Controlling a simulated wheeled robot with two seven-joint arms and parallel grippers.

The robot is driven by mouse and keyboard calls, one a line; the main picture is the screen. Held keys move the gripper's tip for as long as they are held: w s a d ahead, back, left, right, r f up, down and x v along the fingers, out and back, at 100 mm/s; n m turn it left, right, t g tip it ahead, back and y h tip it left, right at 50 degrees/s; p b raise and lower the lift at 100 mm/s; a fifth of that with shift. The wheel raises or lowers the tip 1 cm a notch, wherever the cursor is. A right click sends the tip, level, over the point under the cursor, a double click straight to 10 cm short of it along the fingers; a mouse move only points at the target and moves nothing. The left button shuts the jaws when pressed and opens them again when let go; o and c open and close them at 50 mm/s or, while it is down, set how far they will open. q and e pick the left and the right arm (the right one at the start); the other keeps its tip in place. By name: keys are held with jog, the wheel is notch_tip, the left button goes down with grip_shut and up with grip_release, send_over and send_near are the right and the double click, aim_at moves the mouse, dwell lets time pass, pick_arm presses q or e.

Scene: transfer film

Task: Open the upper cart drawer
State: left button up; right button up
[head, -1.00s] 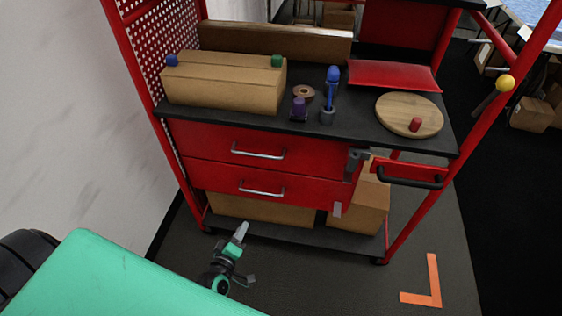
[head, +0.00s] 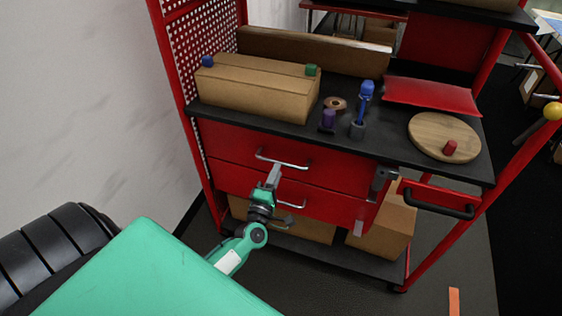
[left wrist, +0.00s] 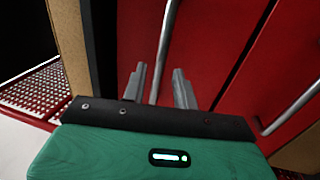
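The upper cart drawer (head: 230,142) is a red front that looks closed, with a silver bar handle (head: 283,160). My left gripper (head: 273,176) is just below this handle in the head view. In the left wrist view its two fingers (left wrist: 159,88) are apart, with the upper handle (left wrist: 166,45) running into the gap between them. Whether the bar is fully between the fingertips in depth is unclear. The lower drawer (head: 335,203) is also closed; its handle (head: 291,206) is partly hidden by my gripper. My right gripper is out of view.
A wall stands at left. Boxes (head: 385,232) sit on the lower shelf.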

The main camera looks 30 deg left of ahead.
aim_at(281, 162)
pick_arm(q)
jog(key=shift+x, duration=2.35)
grip_shut()
